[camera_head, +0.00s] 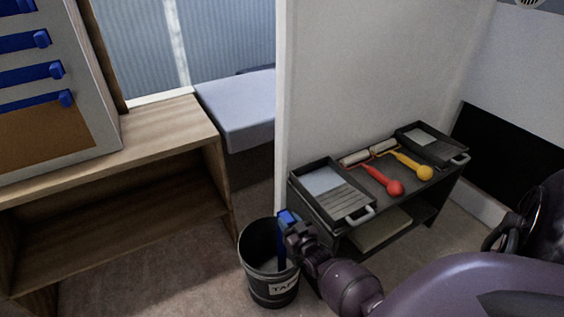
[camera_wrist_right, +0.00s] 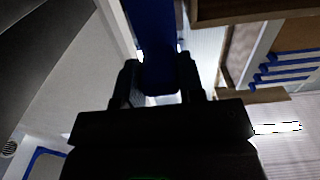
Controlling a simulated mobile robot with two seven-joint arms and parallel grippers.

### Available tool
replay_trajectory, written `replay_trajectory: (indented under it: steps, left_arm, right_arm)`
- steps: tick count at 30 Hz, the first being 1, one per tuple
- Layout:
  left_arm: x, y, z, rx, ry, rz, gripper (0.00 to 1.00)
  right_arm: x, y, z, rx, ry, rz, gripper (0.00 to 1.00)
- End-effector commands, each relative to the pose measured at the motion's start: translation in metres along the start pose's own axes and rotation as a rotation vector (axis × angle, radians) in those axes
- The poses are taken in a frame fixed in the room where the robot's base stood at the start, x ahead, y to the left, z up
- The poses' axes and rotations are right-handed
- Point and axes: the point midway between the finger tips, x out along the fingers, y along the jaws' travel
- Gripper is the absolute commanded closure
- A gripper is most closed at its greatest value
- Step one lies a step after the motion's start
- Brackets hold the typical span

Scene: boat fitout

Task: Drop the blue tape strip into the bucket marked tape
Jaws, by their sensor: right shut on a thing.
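A blue tape strip (camera_head: 281,248) hangs from my right gripper (camera_head: 288,222). The gripper is shut on the strip's upper end, over the right side of the dark bucket. The strip hangs down in front of the bucket's open mouth; I cannot tell whether its lower end is inside. The bucket (camera_head: 259,283) stands on the floor with a label reading TAPE. In the right wrist view the blue tape strip (camera_wrist_right: 157,45) lies between the fingers of the right gripper (camera_wrist_right: 160,85). My left gripper is out of view.
A wooden bench (camera_head: 150,127) stands at the left, with a board (camera_head: 90,70) bearing several blue strips on it. A dark shelf (camera_head: 437,203) with paint trays, a red roller (camera_head: 394,187) and a yellow one (camera_head: 424,172) stands right of the bucket. A white partition (camera_head: 340,80) rises behind.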

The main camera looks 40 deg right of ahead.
Motion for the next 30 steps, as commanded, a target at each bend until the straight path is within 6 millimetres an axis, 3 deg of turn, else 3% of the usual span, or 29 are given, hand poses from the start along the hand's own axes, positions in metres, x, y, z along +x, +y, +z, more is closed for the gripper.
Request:
replay_trajectory:
  steps: [1, 12, 21, 29, 30]
  left_arm:
    - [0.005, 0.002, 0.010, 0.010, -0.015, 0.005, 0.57]
    - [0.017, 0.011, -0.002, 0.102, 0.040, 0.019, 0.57]
    - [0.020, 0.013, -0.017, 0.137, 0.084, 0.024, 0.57]
    - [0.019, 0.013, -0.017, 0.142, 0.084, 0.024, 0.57]
    - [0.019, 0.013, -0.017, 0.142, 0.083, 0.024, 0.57]
  right_arm:
    - [-0.004, 0.001, 0.021, -0.004, -0.014, 0.000, 0.85]
    - [-0.004, 0.001, 0.073, -0.003, -0.012, -0.001, 0.85]
    - [0.000, 0.000, 0.084, -0.001, 0.000, 0.000, 0.85]
    - [0.001, 0.000, 0.082, 0.000, 0.003, 0.000, 0.85]
    - [0.001, 0.000, 0.082, 0.000, 0.003, 0.000, 0.60]
